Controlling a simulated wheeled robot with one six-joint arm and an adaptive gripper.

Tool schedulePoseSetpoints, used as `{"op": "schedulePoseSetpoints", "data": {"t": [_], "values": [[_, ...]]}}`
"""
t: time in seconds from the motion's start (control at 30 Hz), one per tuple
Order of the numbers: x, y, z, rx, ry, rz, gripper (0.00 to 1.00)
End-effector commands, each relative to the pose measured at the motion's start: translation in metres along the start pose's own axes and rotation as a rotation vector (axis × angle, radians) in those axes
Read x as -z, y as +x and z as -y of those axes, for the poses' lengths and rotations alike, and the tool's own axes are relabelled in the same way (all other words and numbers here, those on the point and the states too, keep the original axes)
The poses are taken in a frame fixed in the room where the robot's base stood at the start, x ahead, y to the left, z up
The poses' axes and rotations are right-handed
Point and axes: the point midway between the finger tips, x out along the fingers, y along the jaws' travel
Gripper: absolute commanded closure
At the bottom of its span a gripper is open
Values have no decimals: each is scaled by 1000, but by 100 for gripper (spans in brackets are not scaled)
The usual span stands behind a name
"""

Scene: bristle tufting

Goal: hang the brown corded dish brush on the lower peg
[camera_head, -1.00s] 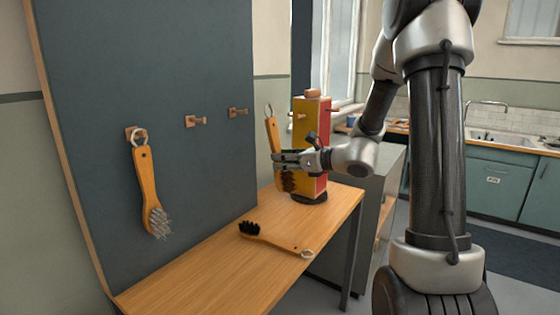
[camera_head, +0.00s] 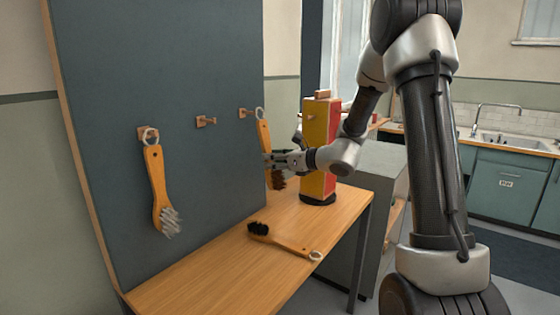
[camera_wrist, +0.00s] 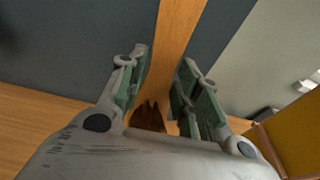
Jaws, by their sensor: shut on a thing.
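My gripper (camera_head: 268,161) is shut on the wooden handle of the brown-bristled brush (camera_head: 264,140), holding it upright, bristles down, in front of the dark board. In the wrist view the handle (camera_wrist: 178,45) runs between the fingers, with brown bristles (camera_wrist: 149,117) below. The brush's cord loop (camera_head: 260,113) is at its top, close to the right of the right wall peg (camera_head: 245,113); the loop does not look to be around it. A middle wall peg (camera_head: 206,121) is bare. I cannot tell from this angle which peg sits lower.
A pale-bristled brush (camera_head: 157,185) hangs by its ring on the left peg (camera_head: 147,132). A black-bristled brush (camera_head: 285,241) lies on the wooden bench (camera_head: 210,272). A red and yellow post (camera_head: 320,150) with small pegs stands just right of my gripper.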

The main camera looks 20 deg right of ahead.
Motion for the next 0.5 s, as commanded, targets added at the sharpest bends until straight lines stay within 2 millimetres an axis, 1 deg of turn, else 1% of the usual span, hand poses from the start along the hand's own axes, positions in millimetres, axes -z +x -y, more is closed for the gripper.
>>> {"op": "schedulePoseSetpoints", "data": {"t": [0.3,0.5], "values": [[-3,24,0,-1,-1,1,92],[-1,33,0,1,1,1,92]]}}
